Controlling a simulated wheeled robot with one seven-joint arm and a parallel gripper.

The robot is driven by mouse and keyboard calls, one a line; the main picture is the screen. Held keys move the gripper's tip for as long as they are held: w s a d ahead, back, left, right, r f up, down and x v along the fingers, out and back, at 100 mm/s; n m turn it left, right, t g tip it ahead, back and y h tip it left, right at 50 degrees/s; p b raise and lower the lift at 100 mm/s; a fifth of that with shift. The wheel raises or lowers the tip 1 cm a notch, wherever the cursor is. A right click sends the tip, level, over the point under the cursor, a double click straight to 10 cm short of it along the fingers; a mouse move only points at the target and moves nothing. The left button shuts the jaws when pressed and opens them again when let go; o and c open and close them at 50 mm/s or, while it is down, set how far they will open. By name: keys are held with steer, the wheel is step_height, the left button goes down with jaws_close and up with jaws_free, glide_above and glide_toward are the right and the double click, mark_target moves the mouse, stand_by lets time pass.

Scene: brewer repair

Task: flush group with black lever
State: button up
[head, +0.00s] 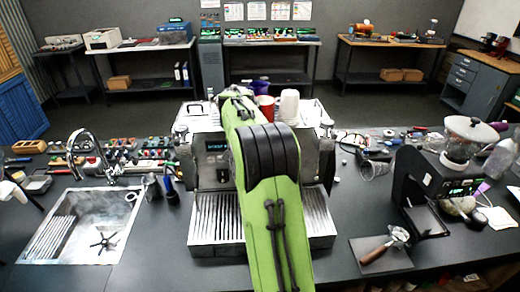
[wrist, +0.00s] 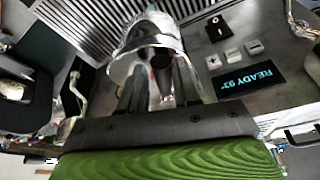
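The espresso machine (head: 208,150) stands on the dark counter, its middle hidden behind my green arm in the head view. In the wrist view its front panel (wrist: 205,85) looks upside down, with a lit display (wrist: 248,84) reading "READY 93°". A shiny metal group (wrist: 150,38) juts out just ahead of my gripper (wrist: 158,82). A small black switch or lever (wrist: 216,27) sits on the panel to the right; I cannot tell if it is the task's lever. My gripper's fingers look dark and reflective against the group, so their opening and any contact are unclear.
A drip tray (head: 215,219) spreads below the machine. A grinder (head: 432,185) and a portafilter (head: 385,245) on a mat are at the right. A sink (head: 75,228) is at the left. Cups (head: 289,105) stand on top of the machine.

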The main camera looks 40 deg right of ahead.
steer(key=shift+s+d+f+n+b, duration=0.1)
steer(key=shift+s+d+n+b, duration=0.25)
steer(key=shift+n, duration=0.35)
steer(key=s+n, duration=0.1)
steer(key=d+n, duration=0.1)
steer(key=shift+s+d+n+t+y, duration=0.2)
steer(key=shift+s+n+t+y, duration=0.1)
steer(key=shift+s+t+y, duration=0.1)
steer(key=n, duration=0.1)
steer(key=d+n+p, duration=0.1)
steer(key=s+d+n+p, duration=0.1)
steer(key=shift+r+t+y, duration=0.3)
steer(key=shift+y, duration=0.1)
steer(key=shift+f+n, duration=0.15)
steer(key=shift+n, duration=0.15)
steer(key=o, duration=0.4)
